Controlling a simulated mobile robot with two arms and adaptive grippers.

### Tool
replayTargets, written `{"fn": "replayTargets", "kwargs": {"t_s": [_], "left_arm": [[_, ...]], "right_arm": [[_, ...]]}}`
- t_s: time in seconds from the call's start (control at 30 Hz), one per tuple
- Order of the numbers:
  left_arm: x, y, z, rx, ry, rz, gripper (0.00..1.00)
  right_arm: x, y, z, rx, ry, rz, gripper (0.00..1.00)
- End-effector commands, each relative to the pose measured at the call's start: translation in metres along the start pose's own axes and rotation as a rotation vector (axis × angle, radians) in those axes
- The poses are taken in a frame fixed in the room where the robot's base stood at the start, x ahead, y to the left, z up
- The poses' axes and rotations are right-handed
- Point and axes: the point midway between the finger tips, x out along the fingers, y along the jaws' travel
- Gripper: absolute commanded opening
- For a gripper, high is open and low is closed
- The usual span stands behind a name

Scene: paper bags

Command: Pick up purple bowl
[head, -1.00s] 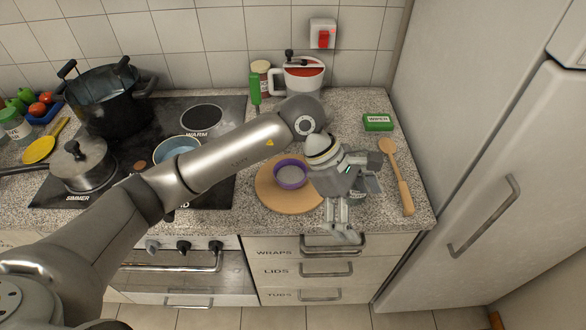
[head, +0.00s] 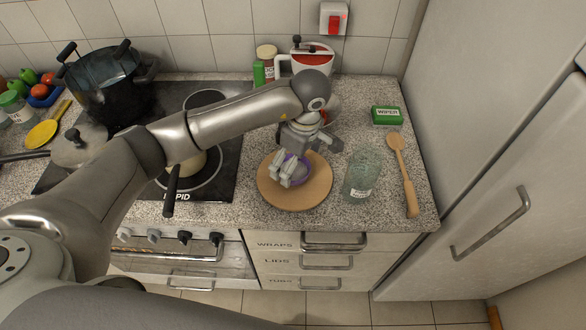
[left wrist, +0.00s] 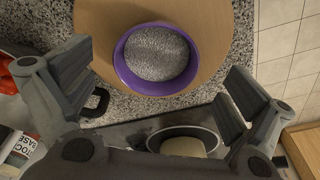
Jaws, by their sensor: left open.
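The purple bowl (head: 304,170) rests on a round wooden board (head: 312,194) on the counter, partly hidden by my left gripper in the head view. My left gripper (head: 286,178) is above the bowl's left part with its fingers pointing down. In the left wrist view, the purple bowl (left wrist: 157,60) sits upright on the board, its grey speckled inside showing. The open left gripper (left wrist: 155,95) has its two fingers apart on either side, with nothing between them. I cannot tell the exact height gap. My right gripper is not in view.
A glass jar (head: 361,174) stands just right of the board, with a wooden spoon (head: 404,175) and a green wiper box (head: 387,115) beyond. The stove with a black pot (head: 108,80) is on the left.

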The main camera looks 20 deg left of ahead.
Motion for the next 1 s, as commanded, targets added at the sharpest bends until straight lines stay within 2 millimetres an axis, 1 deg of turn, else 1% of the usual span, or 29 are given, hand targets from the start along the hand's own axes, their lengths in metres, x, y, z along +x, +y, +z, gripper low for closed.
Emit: {"fn": "replayTargets", "kwargs": {"t_s": [0.03,0.07,0.13,0.2,0.33,0.43,0.63,1.0], "left_arm": [[0.002,-0.001,-0.001,-0.001,-0.002,-0.004,1.0],[0.006,-0.001,-0.001,-0.002,-0.002,-0.005,1.0],[0.014,-0.001,-0.003,-0.002,-0.003,-0.005,1.0],[0.023,-0.001,-0.004,-0.001,-0.003,-0.004,1.0],[0.04,0.0,-0.004,-0.001,-0.003,-0.003,1.0],[0.046,0.001,-0.004,0.0,-0.003,0.0,1.0],[0.047,0.001,-0.004,0.0,-0.002,0.001,1.0],[0.046,0.001,-0.004,0.0,-0.002,0.001,0.52]], "right_arm": [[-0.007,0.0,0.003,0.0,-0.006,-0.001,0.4],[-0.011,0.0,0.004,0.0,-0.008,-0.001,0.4],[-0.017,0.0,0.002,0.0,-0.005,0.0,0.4],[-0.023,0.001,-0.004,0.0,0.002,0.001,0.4],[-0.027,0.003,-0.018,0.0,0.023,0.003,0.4],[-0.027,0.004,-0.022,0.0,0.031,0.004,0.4],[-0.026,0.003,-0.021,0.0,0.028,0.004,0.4],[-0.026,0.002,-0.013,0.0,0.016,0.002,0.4]]}}
